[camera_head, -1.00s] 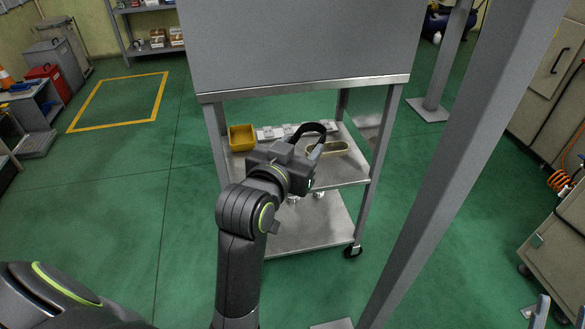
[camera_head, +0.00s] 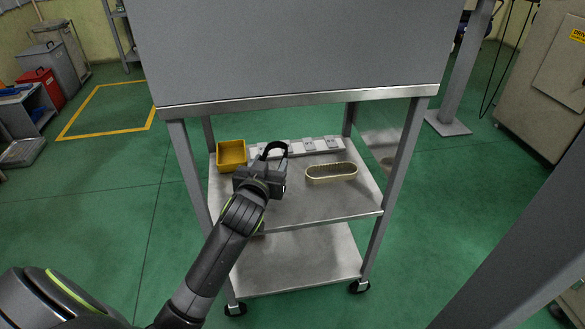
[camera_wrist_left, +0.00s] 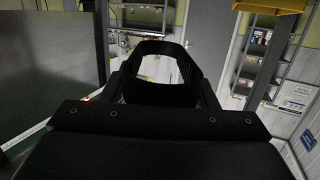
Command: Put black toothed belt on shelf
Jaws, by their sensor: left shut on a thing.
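The black toothed belt (camera_head: 276,146) is a standing loop in my left gripper (camera_head: 270,163). The middle shelf (camera_head: 330,203) of a grey metal cart lies behind and below the gripper. The gripper appears over the shelf's left part; whether it touches cannot be told. My right gripper is not in view.
On the shelf are a yellow bin (camera_head: 231,153) at the back left, a pale strip with grey blocks (camera_head: 309,146) along the back, and a beige oval belt (camera_head: 331,173) at right. Cart posts flank the shelf, and a grey panel (camera_head: 300,50) stands above. The front right is bare.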

